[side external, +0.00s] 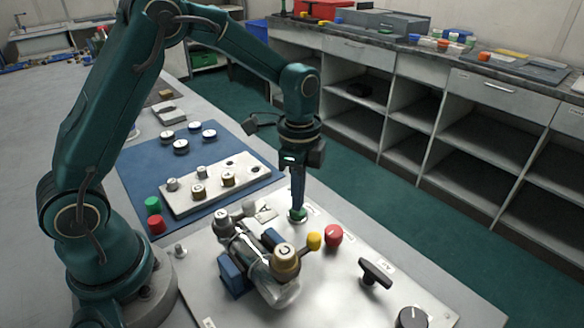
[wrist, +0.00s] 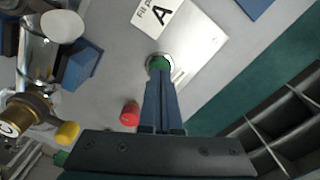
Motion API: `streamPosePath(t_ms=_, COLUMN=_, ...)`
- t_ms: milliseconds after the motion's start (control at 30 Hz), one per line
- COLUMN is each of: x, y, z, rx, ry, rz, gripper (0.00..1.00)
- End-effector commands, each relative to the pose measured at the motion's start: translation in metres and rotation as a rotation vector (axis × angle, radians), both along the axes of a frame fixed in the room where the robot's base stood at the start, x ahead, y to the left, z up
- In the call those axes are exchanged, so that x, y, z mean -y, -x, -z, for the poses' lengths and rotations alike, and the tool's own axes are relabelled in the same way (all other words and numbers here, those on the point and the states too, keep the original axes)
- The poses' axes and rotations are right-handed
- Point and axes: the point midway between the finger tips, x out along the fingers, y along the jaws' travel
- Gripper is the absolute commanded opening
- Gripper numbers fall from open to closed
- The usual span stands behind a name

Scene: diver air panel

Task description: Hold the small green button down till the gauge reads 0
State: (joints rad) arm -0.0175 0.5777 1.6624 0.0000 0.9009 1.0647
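The small green button (side external: 297,215) sits in a metal ring on the light grey panel (side external: 350,215). My gripper (side external: 297,205) points straight down over it, with its slim fingers together and nothing seen between them. In the wrist view the fingertips (wrist: 158,75) overlap the green button (wrist: 157,62). They look to be touching it, but I cannot tell how far it is pressed. A pale round part (wrist: 62,27), possibly the gauge, shows no readable face. No gauge reading can be made out.
A red knob (side external: 333,235), a yellow-ended lever (side external: 314,241) and a brass-and-metal valve assembly (side external: 265,270) stand close to the button. A black T-handle (side external: 375,272) and a black knob (side external: 412,317) are further right. A blue mat (side external: 150,165) with fittings lies behind.

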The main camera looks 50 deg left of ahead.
Motion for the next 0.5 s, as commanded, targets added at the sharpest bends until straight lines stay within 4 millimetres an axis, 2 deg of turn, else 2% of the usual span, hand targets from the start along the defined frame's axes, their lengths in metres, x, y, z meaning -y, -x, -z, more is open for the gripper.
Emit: streamPosePath(t_ms=500, x=0.0000, y=0.0007, z=0.0104, rx=-0.002, ry=0.000, rz=0.000, gripper=0.00)
